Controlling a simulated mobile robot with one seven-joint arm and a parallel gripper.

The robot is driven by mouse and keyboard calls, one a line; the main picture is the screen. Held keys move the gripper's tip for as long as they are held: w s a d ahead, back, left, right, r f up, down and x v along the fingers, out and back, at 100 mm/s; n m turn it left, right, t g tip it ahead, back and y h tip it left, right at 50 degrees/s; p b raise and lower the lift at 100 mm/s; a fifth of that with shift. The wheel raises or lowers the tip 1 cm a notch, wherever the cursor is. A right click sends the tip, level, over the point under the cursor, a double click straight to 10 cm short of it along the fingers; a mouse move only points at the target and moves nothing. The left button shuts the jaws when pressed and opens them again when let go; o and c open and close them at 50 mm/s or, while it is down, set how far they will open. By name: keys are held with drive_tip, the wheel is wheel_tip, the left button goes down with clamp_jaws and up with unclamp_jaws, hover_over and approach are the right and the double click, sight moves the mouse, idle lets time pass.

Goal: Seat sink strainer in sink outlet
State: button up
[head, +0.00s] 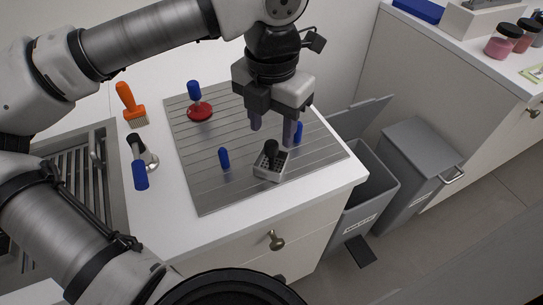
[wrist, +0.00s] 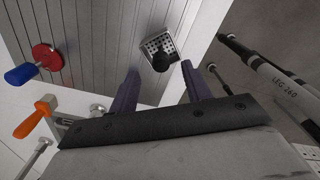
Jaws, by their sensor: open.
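The sink strainer (head: 268,166) looks like a small grey square basket with holes and a dark knob. It sits on the ridged grey drainboard (head: 205,185) near its front right edge. It also shows in the wrist view (wrist: 153,41), beyond the fingertips. My gripper (head: 273,128) is open and empty, above and slightly behind the strainer, apart from it. In the wrist view its fingers (wrist: 160,88) are spread, with the strainer's knob beyond the gap. The sink (head: 105,185) is at the left, partly covered by a slatted rack and my arm; its outlet is not visible.
Grey bins (head: 415,155) stand right of the counter.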

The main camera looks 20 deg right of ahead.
sight(272, 143)
drive_tip(key=shift+f+p, duration=0.45)
drive_tip(key=shift+f, duration=1.85)
clamp_jaws()
drive_tip(key=shift+r, duration=0.15)
